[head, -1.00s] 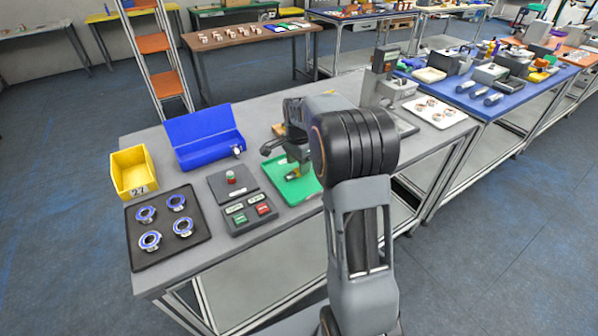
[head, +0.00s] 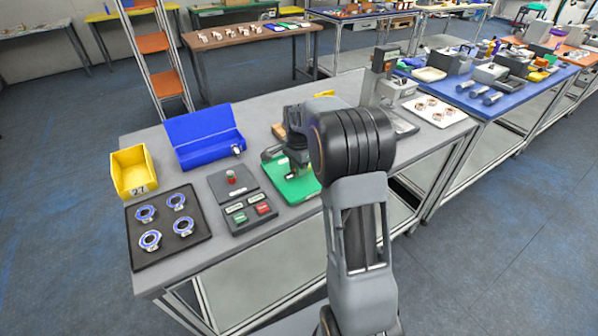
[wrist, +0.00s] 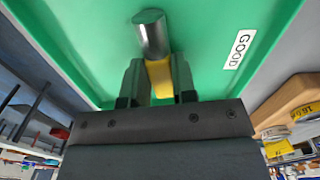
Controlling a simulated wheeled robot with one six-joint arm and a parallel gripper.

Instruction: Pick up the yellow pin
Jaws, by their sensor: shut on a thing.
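The yellow pin (wrist: 160,78) is between the two fingers of my gripper (wrist: 157,84) in the wrist view, and the gripper is shut on it. A grey metal cylinder (wrist: 150,36) lines up with its far end; I cannot tell if it is part of the pin. Behind them is the green tray (wrist: 75,35) with a GOOD label (wrist: 238,50). In the head view my gripper (head: 298,172) is low over the green tray (head: 297,193), and the pin is hidden there.
Left of the green tray are a button panel (head: 240,222), an open blue box (head: 200,133), a yellow bin (head: 130,165) and a dark tray (head: 150,262) with blue rings. A grey device (head: 383,88) and a white tray (head: 455,113) stand to the right.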

